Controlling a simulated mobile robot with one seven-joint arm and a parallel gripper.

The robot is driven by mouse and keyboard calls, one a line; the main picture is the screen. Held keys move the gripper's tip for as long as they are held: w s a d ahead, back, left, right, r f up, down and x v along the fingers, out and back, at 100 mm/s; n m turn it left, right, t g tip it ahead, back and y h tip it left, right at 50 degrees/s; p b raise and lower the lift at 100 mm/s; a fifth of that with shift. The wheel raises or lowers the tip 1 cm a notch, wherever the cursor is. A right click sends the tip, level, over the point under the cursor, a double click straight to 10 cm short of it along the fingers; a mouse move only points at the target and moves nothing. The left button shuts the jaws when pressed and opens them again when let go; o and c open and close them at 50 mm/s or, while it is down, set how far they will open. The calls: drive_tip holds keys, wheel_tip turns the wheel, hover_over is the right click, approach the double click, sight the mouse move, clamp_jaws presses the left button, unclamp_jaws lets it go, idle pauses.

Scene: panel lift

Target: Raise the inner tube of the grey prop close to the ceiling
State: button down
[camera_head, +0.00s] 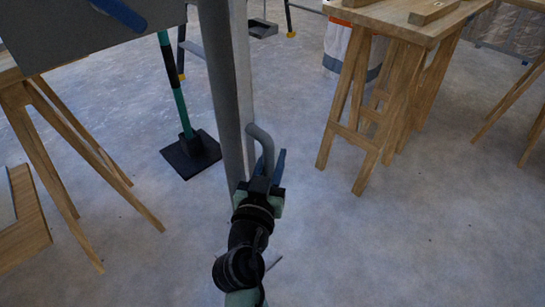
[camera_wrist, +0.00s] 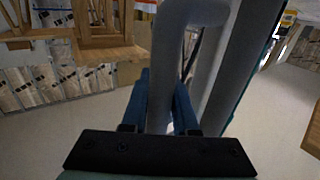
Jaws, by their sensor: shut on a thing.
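The grey prop (camera_head: 222,95) stands upright in the middle of the head view; its top runs out of the picture. A bent grey handle (camera_head: 265,143) sticks out on its right side. My gripper (camera_head: 267,172) is low at the prop, its blue fingers at the handle. In the wrist view, the fingers (camera_wrist: 163,105) are shut around the handle's near leg (camera_wrist: 165,75), which curves over to the right at the top. The prop's tube (camera_wrist: 236,70) runs close by on the right. The ceiling and the tube's upper end are out of view.
A teal prop (camera_head: 178,95) with a black foot plate (camera_head: 191,154) stands left of the grey one. A wooden trestle table (camera_head: 395,18) is at the right, and wooden trestle legs (camera_head: 85,140) are at the left. The floor at front right is clear.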

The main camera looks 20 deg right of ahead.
wheel_tip(320, 180, up, 97)
drive_tip(key=p, duration=6.7)
drive_tip(key=shift+f, duration=0.25)
drive_tip(key=c, duration=1)
unclamp_jaws()
drive_tip(key=shift+f, duration=0.1)
drive_tip(key=b+v, duration=0.4)
drive_tip(key=v, duration=0.9)
drive_tip(key=shift+a+f, duration=0.1)
